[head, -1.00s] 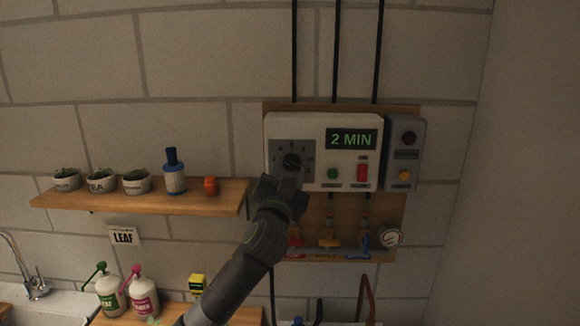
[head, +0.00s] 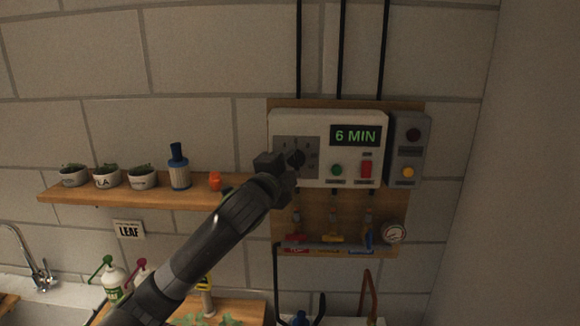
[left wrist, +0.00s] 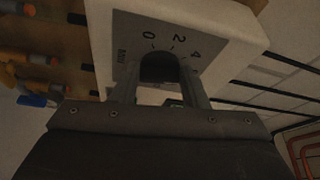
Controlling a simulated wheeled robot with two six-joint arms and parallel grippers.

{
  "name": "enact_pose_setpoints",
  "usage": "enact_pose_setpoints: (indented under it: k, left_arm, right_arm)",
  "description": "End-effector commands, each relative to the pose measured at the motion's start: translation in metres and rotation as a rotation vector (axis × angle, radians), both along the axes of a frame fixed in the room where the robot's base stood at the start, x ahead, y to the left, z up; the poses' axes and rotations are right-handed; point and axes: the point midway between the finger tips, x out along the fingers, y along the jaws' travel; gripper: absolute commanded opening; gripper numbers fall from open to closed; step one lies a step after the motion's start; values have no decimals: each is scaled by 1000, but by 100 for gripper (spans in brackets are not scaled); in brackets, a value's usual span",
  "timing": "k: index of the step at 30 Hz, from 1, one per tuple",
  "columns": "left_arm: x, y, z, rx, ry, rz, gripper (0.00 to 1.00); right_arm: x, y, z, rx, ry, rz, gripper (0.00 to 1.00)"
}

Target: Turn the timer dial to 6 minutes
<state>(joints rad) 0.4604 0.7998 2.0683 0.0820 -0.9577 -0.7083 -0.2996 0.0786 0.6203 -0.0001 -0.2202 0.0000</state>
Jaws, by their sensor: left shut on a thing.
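The timer box (head: 354,175) is a white unit on a wooden wall board, and its display (head: 355,135) reads "6 MIN" in green. The black timer dial (left wrist: 160,68) sits on a grey plate with the numbers 0, 2 and 4 visible in the left wrist view. My left gripper (head: 290,162) is at the dial and covers part of it in the head view. In the left wrist view the gripper fingers (left wrist: 158,90) are on both sides of the dial, shut on it. My right gripper is in neither view.
A green button (head: 336,170) and a red switch (head: 366,169) are right of the dial. A grey box (head: 408,150) stands beside the timer box. Valves and a gauge (head: 394,232) are below. A wooden shelf (head: 120,193) with pots is left.

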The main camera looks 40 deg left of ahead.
Motion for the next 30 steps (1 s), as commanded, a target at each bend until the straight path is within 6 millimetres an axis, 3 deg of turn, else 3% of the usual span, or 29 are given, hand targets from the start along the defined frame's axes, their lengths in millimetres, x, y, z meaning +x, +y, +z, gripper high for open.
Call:
enact_pose_setpoints:
  k: [12, 27, 28, 30]
  left_arm:
    - [0, 1, 2, 145, 88, 2, 17]
    - [0, 1, 2, 160, 98, 2, 17]
    - [0, 1, 2, 160, 98, 2, 41]
    - [0, 1, 2, 160, 98, 2, 50]
  right_arm:
    - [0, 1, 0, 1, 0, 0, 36]
    - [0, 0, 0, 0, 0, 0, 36]
    - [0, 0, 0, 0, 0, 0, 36]
    - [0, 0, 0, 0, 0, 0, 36]
